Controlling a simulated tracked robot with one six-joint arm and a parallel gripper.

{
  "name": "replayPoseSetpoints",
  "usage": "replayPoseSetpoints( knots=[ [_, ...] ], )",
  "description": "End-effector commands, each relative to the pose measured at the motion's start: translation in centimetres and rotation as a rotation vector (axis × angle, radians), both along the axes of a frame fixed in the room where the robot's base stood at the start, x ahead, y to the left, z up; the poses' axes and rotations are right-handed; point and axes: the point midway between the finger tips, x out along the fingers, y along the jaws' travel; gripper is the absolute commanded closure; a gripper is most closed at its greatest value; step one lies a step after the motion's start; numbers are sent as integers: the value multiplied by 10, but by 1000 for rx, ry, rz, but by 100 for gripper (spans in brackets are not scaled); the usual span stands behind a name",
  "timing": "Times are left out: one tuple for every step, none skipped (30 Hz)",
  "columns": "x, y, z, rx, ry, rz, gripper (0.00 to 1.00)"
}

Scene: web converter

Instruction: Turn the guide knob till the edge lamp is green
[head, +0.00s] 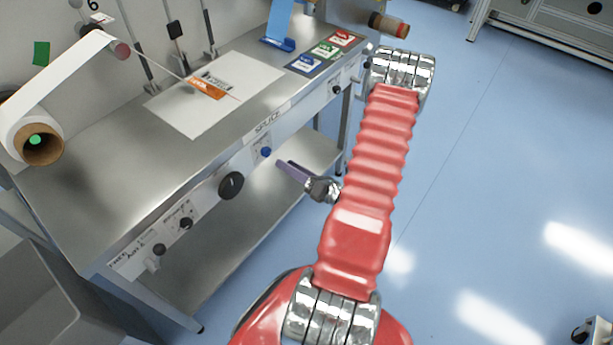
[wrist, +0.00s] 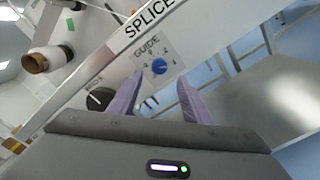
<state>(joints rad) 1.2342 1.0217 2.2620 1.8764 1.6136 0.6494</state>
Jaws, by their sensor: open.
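The guide knob (wrist: 159,67) is a small blue knob on a white dial plate marked GUIDE in the wrist view. In the head view the blue knob (head: 266,152) sits on the bench's front panel below the SPLICE label. My gripper (head: 283,166) has purple fingers and points at the panel from the right, just short of the knob. In the wrist view my gripper (wrist: 160,82) is open and empty, with the knob framed between the fingertips and apparently beyond them. I cannot make out the edge lamp or its colour in either view.
A larger black knob (head: 231,185) sits left of the guide knob on the same panel, also near the left finger in the wrist view (wrist: 99,98). Smaller dark knobs (head: 185,223) lie further left. A lower shelf (head: 215,240) runs under the bench.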

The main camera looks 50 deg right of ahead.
Motion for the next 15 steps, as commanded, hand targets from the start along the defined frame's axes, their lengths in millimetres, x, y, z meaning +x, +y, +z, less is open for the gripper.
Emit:
replayPoseSetpoints(
  knots=[
    [-7,-1,0,1,0,-4,56],
    [-10,-1,0,1,1,-4,56],
    [-15,-2,0,1,0,-4,56],
    [-18,-2,0,2,1,-4,56],
    [-22,-2,0,2,1,-4,56],
    [-26,-2,0,2,1,-4,56],
    [-30,-2,-1,2,1,-4,56],
    [-33,-1,0,2,1,-4,56],
    [-37,-2,-1,1,1,-4,56],
    [-40,-2,-1,1,1,-4,56],
    [-44,-2,-1,1,1,-3,56],
    [-47,-2,-1,1,1,-4,56],
    [-49,-2,-1,1,1,-3,56],
    [-52,-2,-1,1,1,-3,56],
    [-54,-2,-1,1,1,-2,56]
  ],
)
